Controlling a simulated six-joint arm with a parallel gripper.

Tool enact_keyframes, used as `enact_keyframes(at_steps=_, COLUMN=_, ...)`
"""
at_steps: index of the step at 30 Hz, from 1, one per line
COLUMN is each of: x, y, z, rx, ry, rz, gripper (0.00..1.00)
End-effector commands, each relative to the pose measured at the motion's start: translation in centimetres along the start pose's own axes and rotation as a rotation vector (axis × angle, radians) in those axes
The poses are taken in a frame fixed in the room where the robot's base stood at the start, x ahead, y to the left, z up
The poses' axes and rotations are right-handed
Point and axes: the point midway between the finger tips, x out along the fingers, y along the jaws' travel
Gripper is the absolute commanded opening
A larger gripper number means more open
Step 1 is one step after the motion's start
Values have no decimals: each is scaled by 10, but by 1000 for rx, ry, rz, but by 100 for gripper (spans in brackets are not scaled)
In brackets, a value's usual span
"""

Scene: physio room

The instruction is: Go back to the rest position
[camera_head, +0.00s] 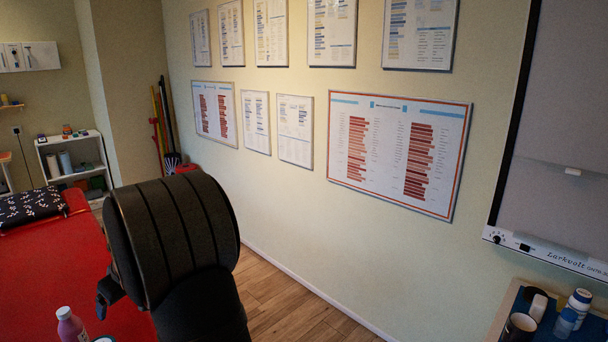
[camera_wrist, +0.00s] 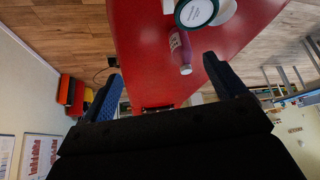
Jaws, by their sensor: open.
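My gripper (camera_wrist: 162,67) is open in the wrist view, its two dark blue fingers wide apart with nothing held between them. In the head view my dark arm stands in the foreground, and only a finger-like part of the gripper (camera_head: 107,292) shows at its left. A purple bottle with a white cap (camera_wrist: 180,50) is on the red table top, beyond the fingers in the wrist view. It also shows at the bottom left of the head view (camera_head: 70,326). My gripper is apart from it.
A red treatment table (camera_head: 40,270) fills the left, with a patterned black cushion (camera_head: 30,206). A round green-rimmed container (camera_wrist: 196,12) stands near the bottle. A side table (camera_head: 508,308) with bottles and a mug is at lower right. Bare floor (camera_head: 290,300) lies along the wall.

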Motion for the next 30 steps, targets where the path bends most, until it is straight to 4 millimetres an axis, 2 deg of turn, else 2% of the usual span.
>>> enact_keyframes(at_steps=15, x=66, y=-40, z=-73, rx=-16, ry=-9, rz=-11, gripper=89)
enact_keyframes(at_steps=30, x=128, y=-95, z=-128, rx=-23, ry=-9, rz=-13, gripper=89)
